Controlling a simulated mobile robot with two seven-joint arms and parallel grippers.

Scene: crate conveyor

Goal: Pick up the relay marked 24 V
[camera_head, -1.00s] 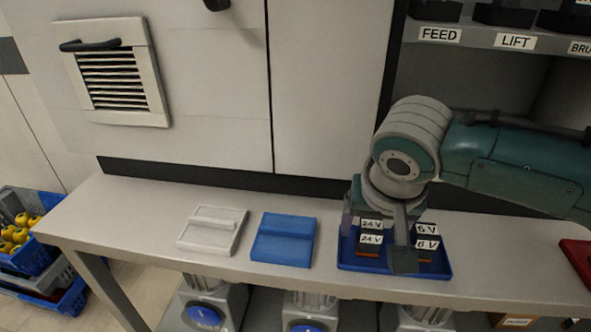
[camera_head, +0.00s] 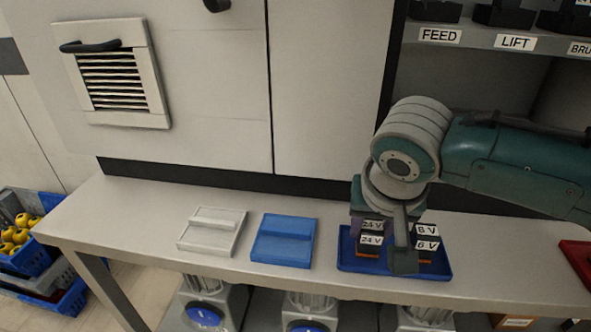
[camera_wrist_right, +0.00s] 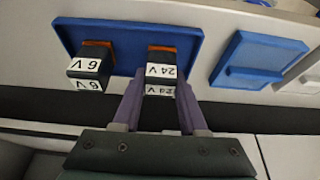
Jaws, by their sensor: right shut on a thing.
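The relay marked 24 V (camera_head: 371,240) is a dark block with white labels and an orange base, at the left of the blue tray (camera_head: 350,264). In the right wrist view the 24 V relay (camera_wrist_right: 161,72) sits between the purple fingers of my right gripper (camera_wrist_right: 158,100), which is shut on it. The relay is upright at the tray; I cannot tell whether it is clear of the tray floor. My left gripper is not in view.
A blue block-like holder (camera_head: 284,240) and a white one (camera_head: 212,231) lie on the bench (camera_head: 150,222) left of the tray. A red item (camera_head: 577,256) is at the right edge. A shelf (camera_head: 480,38) with labelled bins is above. The bench's left end is clear.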

